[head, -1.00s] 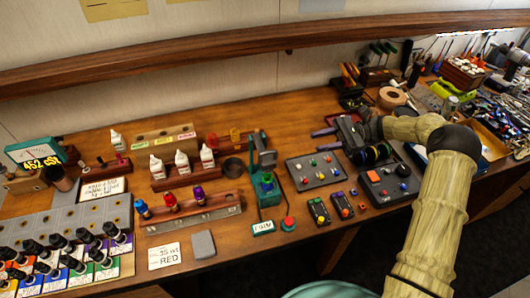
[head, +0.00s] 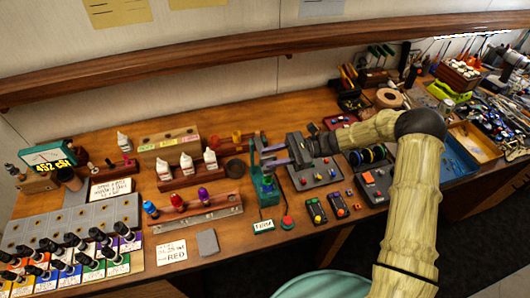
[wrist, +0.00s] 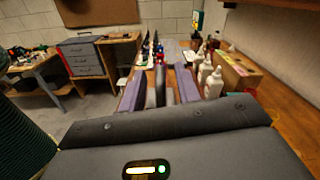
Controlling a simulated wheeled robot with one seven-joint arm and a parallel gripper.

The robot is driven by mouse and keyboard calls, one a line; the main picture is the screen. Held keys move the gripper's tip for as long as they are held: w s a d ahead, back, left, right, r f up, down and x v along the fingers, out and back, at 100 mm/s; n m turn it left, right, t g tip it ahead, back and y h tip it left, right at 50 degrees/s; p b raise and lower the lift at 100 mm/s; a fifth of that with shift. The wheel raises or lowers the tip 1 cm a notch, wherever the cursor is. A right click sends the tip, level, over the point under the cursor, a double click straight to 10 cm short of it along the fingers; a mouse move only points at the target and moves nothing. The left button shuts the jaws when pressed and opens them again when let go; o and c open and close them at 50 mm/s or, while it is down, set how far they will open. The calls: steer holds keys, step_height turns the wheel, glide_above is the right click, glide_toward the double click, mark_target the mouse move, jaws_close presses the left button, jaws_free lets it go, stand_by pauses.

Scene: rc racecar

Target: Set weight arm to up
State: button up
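Now my gripper's fingers cover most of that piece in the head view. My gripper (head: 272,157) reaches in from the right at the stand's upper part, its two purple-grey fingers apart. In the wrist view the fingers (wrist: 160,88) are spread, with dark grey upright parts between them. I cannot tell whether they touch the arm piece.
White bottles in a wooden rack (head: 187,182) stand left of the device. A grey tray with coloured knobs (head: 318,182) lies under my gripper. A red button (head: 287,222) and a small labelled block (head: 263,226) sit in front.

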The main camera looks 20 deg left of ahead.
steer(key=shift+p+x, duration=0.3)
steer(key=shift+x, duration=0.85)
steer(key=shift+c, duration=0.2)
jaws_close()
